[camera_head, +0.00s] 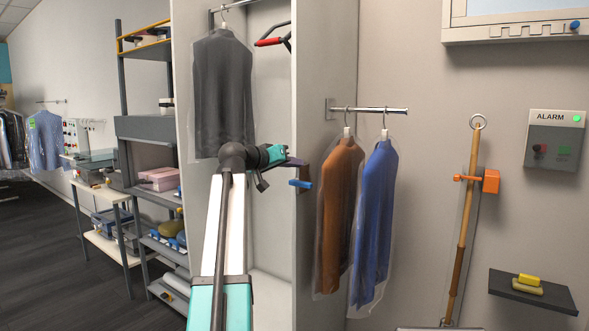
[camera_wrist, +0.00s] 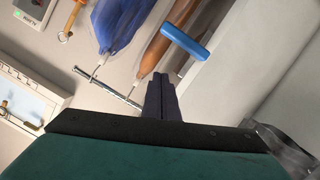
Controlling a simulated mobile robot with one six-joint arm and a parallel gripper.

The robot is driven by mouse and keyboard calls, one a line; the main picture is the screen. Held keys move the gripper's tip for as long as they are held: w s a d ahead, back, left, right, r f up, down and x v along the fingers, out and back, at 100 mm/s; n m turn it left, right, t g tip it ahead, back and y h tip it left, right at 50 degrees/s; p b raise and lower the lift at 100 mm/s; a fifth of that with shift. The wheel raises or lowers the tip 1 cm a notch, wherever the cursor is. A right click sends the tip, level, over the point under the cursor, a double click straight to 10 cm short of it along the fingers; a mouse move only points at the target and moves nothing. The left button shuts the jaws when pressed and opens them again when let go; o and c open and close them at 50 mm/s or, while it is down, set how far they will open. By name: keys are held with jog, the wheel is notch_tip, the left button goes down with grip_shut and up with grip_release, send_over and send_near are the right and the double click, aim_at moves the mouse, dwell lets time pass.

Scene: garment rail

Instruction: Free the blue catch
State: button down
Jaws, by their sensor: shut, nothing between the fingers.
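In the wrist view the blue catch (camera_wrist: 186,41) lies slanted just beyond my fingertips. My gripper (camera_head: 302,164) is above the catch in the head view, pointing right, with its dark fingers together and nothing held. In the wrist view my gripper (camera_wrist: 161,78) shows its fingers closed, with a visible gap to the catch. I cannot tell the exact depth between them.
A rail (camera_head: 370,110) right of the catch holds a bagged brown garment (camera_head: 338,215) and a bagged blue garment (camera_head: 374,225). A grey bagged garment (camera_head: 222,95) hangs behind my arm. A pole (camera_head: 465,210), alarm box (camera_head: 556,140) and small shelf (camera_head: 530,291) are farther right.

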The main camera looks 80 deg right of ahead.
jog(key=s+r+b+v, duration=0.1)
jog(key=v, duration=0.9)
jog(key=shift+a+r, duration=0.15)
jog(key=shift+a, duration=0.1)
